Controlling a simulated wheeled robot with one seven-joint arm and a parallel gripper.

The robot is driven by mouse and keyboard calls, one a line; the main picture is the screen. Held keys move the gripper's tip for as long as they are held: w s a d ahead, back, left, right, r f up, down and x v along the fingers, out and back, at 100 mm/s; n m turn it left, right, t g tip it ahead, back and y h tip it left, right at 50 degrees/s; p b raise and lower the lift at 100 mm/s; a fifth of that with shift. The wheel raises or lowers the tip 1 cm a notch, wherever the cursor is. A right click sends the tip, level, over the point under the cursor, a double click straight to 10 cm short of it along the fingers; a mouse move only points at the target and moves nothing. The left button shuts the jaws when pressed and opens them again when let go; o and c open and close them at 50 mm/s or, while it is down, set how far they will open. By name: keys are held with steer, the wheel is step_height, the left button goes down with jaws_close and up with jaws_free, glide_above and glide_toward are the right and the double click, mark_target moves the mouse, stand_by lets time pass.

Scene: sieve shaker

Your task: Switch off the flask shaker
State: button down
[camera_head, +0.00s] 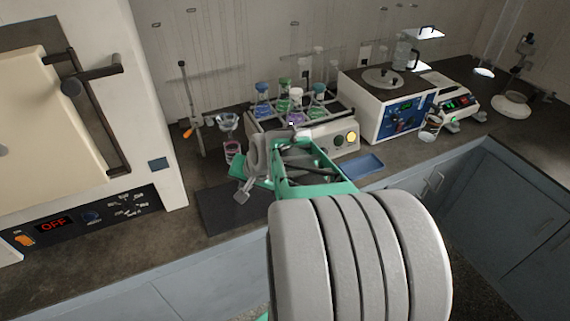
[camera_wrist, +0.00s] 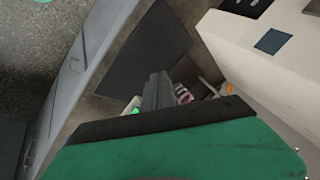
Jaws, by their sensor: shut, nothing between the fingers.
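The flask shaker (camera_head: 318,138) is a pale box on the worktop, with a rack of flasks holding blue, green and purple liquid (camera_head: 296,101) on top. Its front panel shows a lit yellow round control (camera_head: 352,138) at the right end; my arm hides the panel's left part. My gripper (camera_head: 241,195) is at the left end of my green wrist, in front of and left of the shaker, above a dark mat. In the wrist view my gripper's fingers (camera_wrist: 158,88) are together and empty. A small green light (camera_wrist: 135,111) shows beside them; I cannot tell what it belongs to.
The dark mat (camera_head: 226,214) lies on the worktop (camera_head: 185,232). A blue tray (camera_head: 362,164) lies right of my wrist. A funnel stand (camera_head: 199,125) is behind left. A white-and-blue instrument (camera_head: 385,107) stands right of the shaker, and an oven reading OFF (camera_head: 85,217) at far left.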

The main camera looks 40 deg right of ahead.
steer(key=s+d+f+m+t+h, duration=0.1)
steer(key=d+m, duration=0.4)
steer(key=d, duration=0.4)
steer(key=s+d+f+m+t+h, duration=0.1)
steer(key=s+d+f+m+t, duration=0.1)
steer(key=d+m, duration=0.4)
steer(key=d, duration=0.3)
steer(key=shift+d+h+p, duration=0.25)
steer(key=shift+h+p, duration=0.05)
steer(key=shift+p, duration=0.05)
steer(key=shift+w+f, duration=0.1)
steer(key=p+x, duration=0.2)
steer(key=x, duration=1.1)
steer(key=shift+w+f, duration=0.35)
